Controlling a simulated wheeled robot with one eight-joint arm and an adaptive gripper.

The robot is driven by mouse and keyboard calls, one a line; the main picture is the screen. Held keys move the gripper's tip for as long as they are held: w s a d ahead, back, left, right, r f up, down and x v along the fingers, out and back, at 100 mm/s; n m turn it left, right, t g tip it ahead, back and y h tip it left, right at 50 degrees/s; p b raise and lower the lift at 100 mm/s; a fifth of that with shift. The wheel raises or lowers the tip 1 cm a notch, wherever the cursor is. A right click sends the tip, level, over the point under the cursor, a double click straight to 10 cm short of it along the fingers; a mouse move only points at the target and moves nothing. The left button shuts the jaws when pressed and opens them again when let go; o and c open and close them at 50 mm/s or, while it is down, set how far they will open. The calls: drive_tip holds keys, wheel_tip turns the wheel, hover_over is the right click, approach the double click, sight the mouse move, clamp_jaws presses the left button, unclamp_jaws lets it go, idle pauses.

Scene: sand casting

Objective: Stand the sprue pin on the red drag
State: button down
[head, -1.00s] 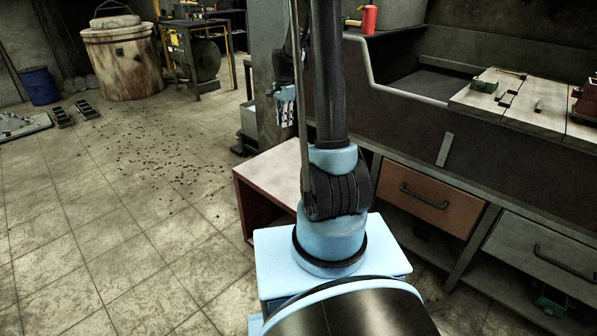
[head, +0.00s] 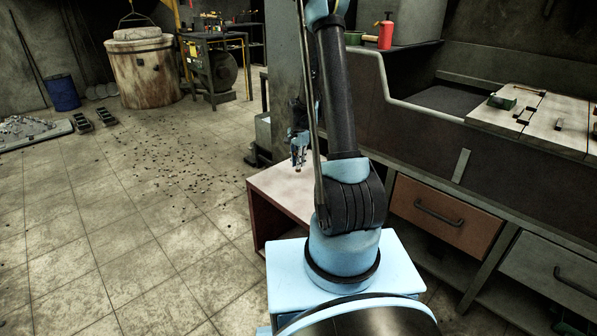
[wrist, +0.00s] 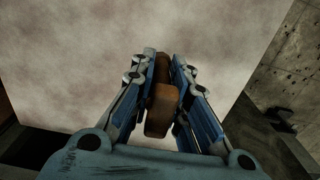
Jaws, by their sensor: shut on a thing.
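In the wrist view my gripper (wrist: 164,57) is shut on a brown, wooden-looking piece (wrist: 160,115), which appears to be the sprue pin. The fingers hide part of its sides. In the head view my gripper (head: 299,152) is small, beyond my arm, over the pale top of a red-sided stand (head: 277,181). The piece cannot be made out there. In the wrist view the pale surface (wrist: 70,60) lies beneath the gripper; I cannot tell the height of the gap. I cannot make out the red drag in the current views.
A long bench (head: 440,145) with drawers stands at the right; pale boards (head: 560,122) and a small green item (head: 502,102) are on it. A red bottle (head: 385,35) stands at the back. The tiled floor (head: 130,250) at the left is mostly open.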

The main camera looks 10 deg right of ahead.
drive_tip(key=shift+f, duration=2.05)
drive_tip(key=c, duration=1.6)
unclamp_jaws()
drive_tip(key=shift+f, duration=0.1)
drive_tip(key=shift+o, duration=0.2)
